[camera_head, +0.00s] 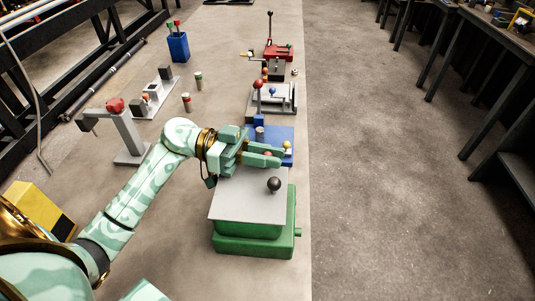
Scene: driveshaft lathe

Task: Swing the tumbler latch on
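A green machine (253,246) with a flat grey top plate (238,199) stands in the near middle of the bench. A black ball knob (274,184) sits on the plate. My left gripper (272,156) reaches in from the left over the far edge of the plate, fingers pointing right. A small red knob (268,154) shows between its fingers; I cannot tell whether they touch it. The fingers hide what the knob belongs to. I cannot tell which part is the tumbler latch. My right gripper is not in view.
Grey and red lever machines (278,52) stand farther back. A grey stand with a red knob (115,105) is left, near my arm. A blue cup (178,47) is far left. Concrete floor lies right.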

